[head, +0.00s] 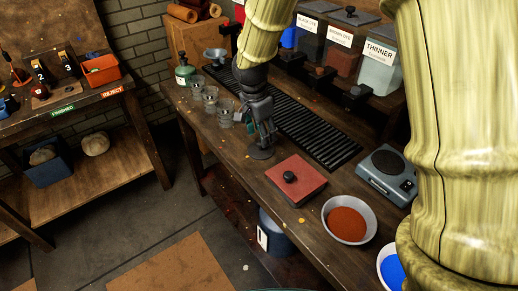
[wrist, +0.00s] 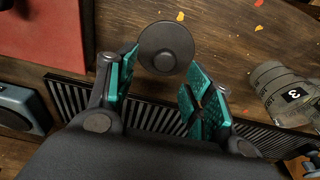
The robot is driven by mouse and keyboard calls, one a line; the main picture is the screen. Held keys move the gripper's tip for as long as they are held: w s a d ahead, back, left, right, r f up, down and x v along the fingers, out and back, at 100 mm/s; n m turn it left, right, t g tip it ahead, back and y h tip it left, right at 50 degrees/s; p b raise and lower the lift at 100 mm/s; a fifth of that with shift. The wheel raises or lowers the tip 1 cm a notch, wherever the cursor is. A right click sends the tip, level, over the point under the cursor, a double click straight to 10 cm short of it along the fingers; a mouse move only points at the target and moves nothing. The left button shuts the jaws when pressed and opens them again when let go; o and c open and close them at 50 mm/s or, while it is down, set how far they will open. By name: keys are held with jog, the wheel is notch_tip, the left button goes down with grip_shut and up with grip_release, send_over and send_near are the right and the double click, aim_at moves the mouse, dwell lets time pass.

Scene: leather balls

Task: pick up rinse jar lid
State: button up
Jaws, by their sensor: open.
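A small dark round lid (wrist: 166,47) with a knob in its middle lies flat on the wooden bench; I take it to be the rinse jar lid. In the head view the lid (head: 262,153) shows just below my gripper (head: 263,136), partly hidden by the fingers. In the wrist view my gripper (wrist: 163,73) is open, its teal-padded fingers spread with nothing between them and the lid beyond the tips. A glass jar (wrist: 284,95) marked 3 stands to the right. Clear glass jars (head: 210,98) stand near the bench edge in the head view.
A red square lid (head: 308,171) with a black knob, a bowl of red-brown powder (head: 347,222) and a grey scale (head: 387,176) are at the right. A black slatted rack (head: 315,133) runs behind my gripper. A green bottle (head: 185,75) stands at the far end.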

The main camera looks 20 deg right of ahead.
notch_tip(320, 180, down, 3)
jog(key=shift+w+f+p, duration=0.15)
jog(key=shift+p, duration=0.3)
jog(key=shift+d+f, duration=0.1)
jog(key=shift+f, duration=0.8)
jog(key=c, duration=1)
